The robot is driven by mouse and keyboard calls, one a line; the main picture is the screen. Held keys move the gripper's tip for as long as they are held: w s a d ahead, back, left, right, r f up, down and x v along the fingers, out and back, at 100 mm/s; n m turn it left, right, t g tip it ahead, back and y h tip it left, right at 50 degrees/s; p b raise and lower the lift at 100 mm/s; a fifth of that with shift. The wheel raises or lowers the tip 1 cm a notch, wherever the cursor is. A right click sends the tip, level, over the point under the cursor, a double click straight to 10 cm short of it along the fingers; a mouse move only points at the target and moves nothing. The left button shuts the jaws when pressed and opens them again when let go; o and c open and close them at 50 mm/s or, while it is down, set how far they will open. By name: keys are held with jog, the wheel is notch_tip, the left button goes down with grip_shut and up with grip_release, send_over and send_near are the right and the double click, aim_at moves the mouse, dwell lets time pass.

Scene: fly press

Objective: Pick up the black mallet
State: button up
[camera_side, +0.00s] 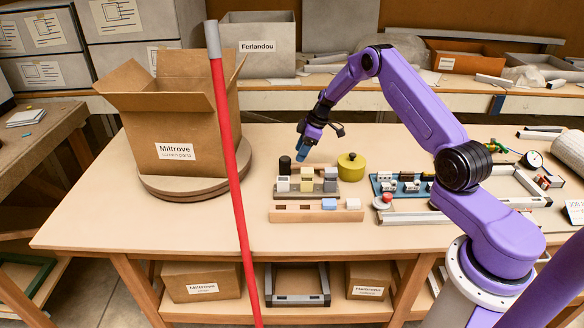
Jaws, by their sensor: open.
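A small upright black cylinder (285,163) stands at the back left of a grey fixture on the table. It may be part of the black mallet, but its lower part is hidden behind a pale block and I cannot make out a full mallet shape. My gripper (301,154) points down, with blue fingers, above and just right of the black cylinder. It is open, with nothing seen between the fingers, and looks apart from the cylinder.
The grey fixture (317,188) holds pale blocks, with a wooden slotted strip (290,214) in front. A yellow-green lidded pot (351,168) stands to the right. A red pole (233,180) crosses the foreground. An open carton (185,112) sits left on a round base. The table's front is clear.

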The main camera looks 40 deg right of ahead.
aim_at(295, 164)
jog(key=shift+x, duration=2.75)
jog(key=shift+s+d+f, duration=0.1)
jog(key=shift+s+d, duration=0.05)
grip_shut()
